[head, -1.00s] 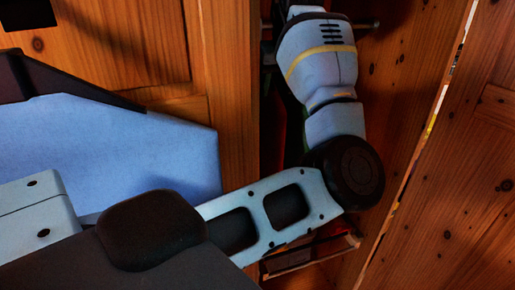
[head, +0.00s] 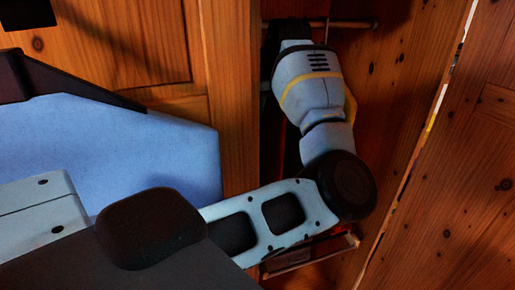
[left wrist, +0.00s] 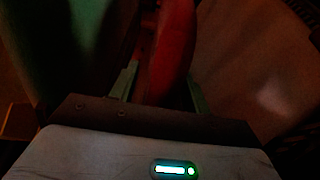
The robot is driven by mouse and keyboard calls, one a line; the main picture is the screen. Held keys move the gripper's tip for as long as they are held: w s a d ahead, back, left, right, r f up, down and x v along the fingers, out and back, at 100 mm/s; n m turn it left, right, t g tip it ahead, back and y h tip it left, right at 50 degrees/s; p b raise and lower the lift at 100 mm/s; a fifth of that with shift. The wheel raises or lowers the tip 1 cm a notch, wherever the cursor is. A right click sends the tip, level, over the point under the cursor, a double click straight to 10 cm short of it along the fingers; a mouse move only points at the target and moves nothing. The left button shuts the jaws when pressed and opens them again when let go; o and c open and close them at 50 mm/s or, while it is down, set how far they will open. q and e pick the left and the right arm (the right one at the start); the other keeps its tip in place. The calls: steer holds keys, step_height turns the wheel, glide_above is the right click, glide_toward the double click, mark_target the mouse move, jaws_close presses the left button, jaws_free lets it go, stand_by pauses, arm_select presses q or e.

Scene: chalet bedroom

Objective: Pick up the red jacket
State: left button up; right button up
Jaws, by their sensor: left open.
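The red jacket (left wrist: 172,50) shows in the dim left wrist view as a narrow red shape running down between the two pale green fingers of my left gripper (left wrist: 162,82). The fingers stand apart on either side of it, and the jaws are open. I cannot tell whether either finger touches it. In the head view my left arm reaches into the open wardrobe, and its forearm hides most of the inside. A thin red strip (head: 282,140) shows beside the arm there; I cannot tell whether it is the jacket. My right gripper is out of view.
A hanging rod (head: 346,24) crosses the top of the wardrobe. A large green shape (left wrist: 50,45), perhaps another garment, is left of the jacket in the left wrist view. Wooden walls and a door (head: 450,170) stand close around my arm. A low ledge (head: 312,258) lies beneath it.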

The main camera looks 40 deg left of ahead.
arm_select(q)
steer(key=shift+f, duration=0.25)
stand_by(0.4)
jaws_close()
stand_by(0.4)
steer(key=shift+r, duration=0.1)
stand_by(0.9)
